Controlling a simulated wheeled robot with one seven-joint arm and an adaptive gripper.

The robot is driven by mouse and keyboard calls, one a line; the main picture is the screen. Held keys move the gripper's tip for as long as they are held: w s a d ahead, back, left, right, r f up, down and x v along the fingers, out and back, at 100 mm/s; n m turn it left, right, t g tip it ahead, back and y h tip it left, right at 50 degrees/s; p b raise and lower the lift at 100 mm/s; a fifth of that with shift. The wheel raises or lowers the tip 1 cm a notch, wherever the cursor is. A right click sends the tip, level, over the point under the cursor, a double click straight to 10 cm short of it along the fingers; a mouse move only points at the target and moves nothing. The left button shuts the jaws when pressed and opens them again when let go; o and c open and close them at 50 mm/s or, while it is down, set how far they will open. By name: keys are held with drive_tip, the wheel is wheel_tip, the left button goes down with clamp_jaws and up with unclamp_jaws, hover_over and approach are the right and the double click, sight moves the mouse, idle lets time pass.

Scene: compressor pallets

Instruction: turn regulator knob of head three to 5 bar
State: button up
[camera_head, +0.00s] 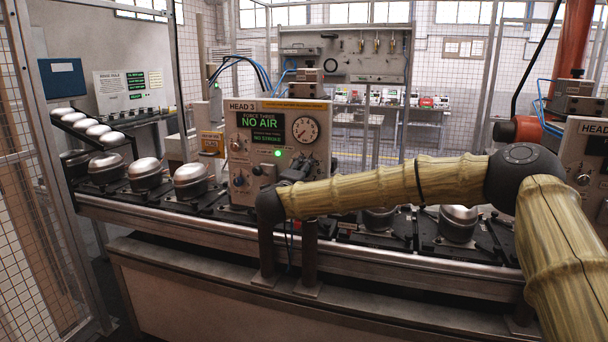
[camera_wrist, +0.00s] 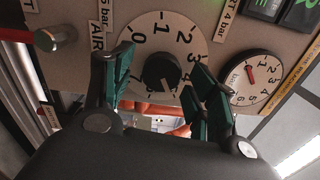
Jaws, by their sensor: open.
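The HEAD 3 panel (camera_head: 232,150) stands at the line in the head view. Its green-lit display (camera_head: 265,127) reads "NO AIR" and "NO STROKE". A round gauge (camera_head: 305,130) is at its upper right. In the wrist view a black knob (camera_wrist: 163,73) sits on a white dial (camera_wrist: 143,27) with numerals; its exact setting is hard to read. A smaller gauge (camera_wrist: 262,82) marked bar, with a red needle, is to its right. My gripper (camera_wrist: 160,63) is open, its two teal-padded fingers on either side of the knob. Contact cannot be told. In the head view my gripper (camera_head: 291,168) is dark against the panel.
Silver compressor domes (camera_head: 190,181) stand on the conveyor left of the panel, and another dome (camera_head: 457,222) stands to the right. A red-ended fitting (camera_wrist: 55,37) juts from the panel at the wrist view's upper left. A metal rail (camera_head: 190,222) runs along the front.

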drive_tip(key=v, duration=1.1)
drive_tip(key=shift+s, duration=0.25)
drive_tip(key=s+a+f+n+g+y, duration=0.1)
drive_tip(key=s+f+n+y, duration=0.3)
drive_tip(key=f, duration=0.8)
drive_tip(key=s+a+f+n+g+y, duration=0.15)
drive_tip(key=f+n, duration=0.35)
drive_tip(key=f, duration=0.8)
drive_tip(key=s+d+f+n+g+y, duration=0.1)
drive_tip(key=s+d+f+n+g, duration=0.15)
drive_tip(key=s+f, duration=0.6)
drive_tip(key=s+d+f+n+g+y, duration=0.1)
drive_tip(key=s+d+f+n+g, duration=0.25)
drive_tip(key=f, duration=0.75)
drive_tip(key=s+d+f+n+g, duration=0.2)
drive_tip(key=s+d+f, duration=0.35)
drive_tip(key=s, duration=0.45)
drive_tip(key=s+d+f+n+g, duration=0.2)
drive_tip(key=s+d+f+n, duration=0.15)
drive_tip(key=s+f, duration=0.45)
drive_tip(key=s+d+n+g+h, duration=0.1)
drive_tip(key=s+d+g, duration=0.1)
drive_tip(key=s+d, duration=0.4)
drive_tip(key=s+d+f+n+g+h, duration=0.1)
drive_tip(key=s+d, duration=0.6)
drive_tip(key=s, duration=0.7)
drive_tip(key=shift+d+f+g, duration=0.2)
drive_tip(key=shift+g, duration=0.65)
